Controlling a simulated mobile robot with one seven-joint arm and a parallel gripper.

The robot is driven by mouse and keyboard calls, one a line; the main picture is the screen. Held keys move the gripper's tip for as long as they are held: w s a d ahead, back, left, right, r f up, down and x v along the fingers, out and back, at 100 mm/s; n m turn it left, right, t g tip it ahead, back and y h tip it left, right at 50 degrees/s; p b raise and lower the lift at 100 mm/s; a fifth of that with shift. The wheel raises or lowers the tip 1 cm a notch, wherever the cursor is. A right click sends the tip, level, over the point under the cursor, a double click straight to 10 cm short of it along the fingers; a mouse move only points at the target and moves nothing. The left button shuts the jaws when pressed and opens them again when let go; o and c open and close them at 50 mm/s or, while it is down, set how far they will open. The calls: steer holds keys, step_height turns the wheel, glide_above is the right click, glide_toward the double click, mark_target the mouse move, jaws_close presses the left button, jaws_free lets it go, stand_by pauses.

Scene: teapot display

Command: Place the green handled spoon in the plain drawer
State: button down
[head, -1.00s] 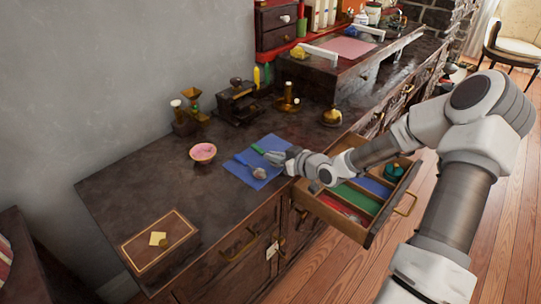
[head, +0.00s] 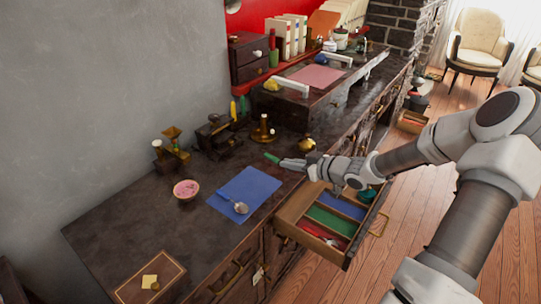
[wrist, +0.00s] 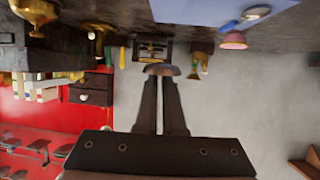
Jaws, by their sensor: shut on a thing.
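My gripper (head: 288,163) is shut on the green-handled spoon (head: 271,158), above the counter beyond the blue mat. The green handle sticks out to the left of the fingers; the rest is mostly hidden. In the wrist view a rounded brownish piece (wrist: 160,70) shows at the fingertips of my gripper (wrist: 160,80), probably part of the spoon. An open wooden drawer (head: 291,210) lies below and right of my gripper, with red, green and blue-floored compartments. I cannot tell which drawer or compartment is the plain one.
A spoon with a blue handle (head: 224,195) lies on the blue mat (head: 256,185). A pink-filled bowl (head: 186,190), brass and dark devices and a wooden box (head: 150,280) stand on the counter. A teal object (head: 367,196) sits in the drawer's right part.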

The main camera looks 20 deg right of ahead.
steer(key=shift+d+r, duration=0.2)
steer(key=shift+r, duration=0.05)
steer(key=s+a+r+m+t+h, duration=0.1)
steer(key=s+a+r+m+h, duration=0.3)
steer(key=a+r, duration=0.65)
step_height(320, 180, up, 12)
steer(key=s+a+n+y+p, duration=0.1)
steer(key=p, duration=1.2)
steer(key=shift+s+a+p, duration=0.25)
steer(key=shift+s+p, duration=0.05)
steer(key=shift+f, duration=0.15)
steer(key=w+d+f+n+y+b, duration=0.1)
steer(key=d+f+b, duration=0.3)
steer(key=f, duration=0.3)
steer(key=w+d+f+n+y+b, duration=0.1)
steer(key=d+f+b, duration=0.3)
steer(key=f, duration=0.4)
steer(key=w+d+f+n+g+y+b, duration=0.1)
steer(key=w+d+f+b, duration=0.2)
steer(key=f, duration=0.4)
steer(key=shift+w+d+f+b, duration=0.25)
steer(key=shift+d+b, duration=0.35)
steer(key=shift+b, duration=0.7)
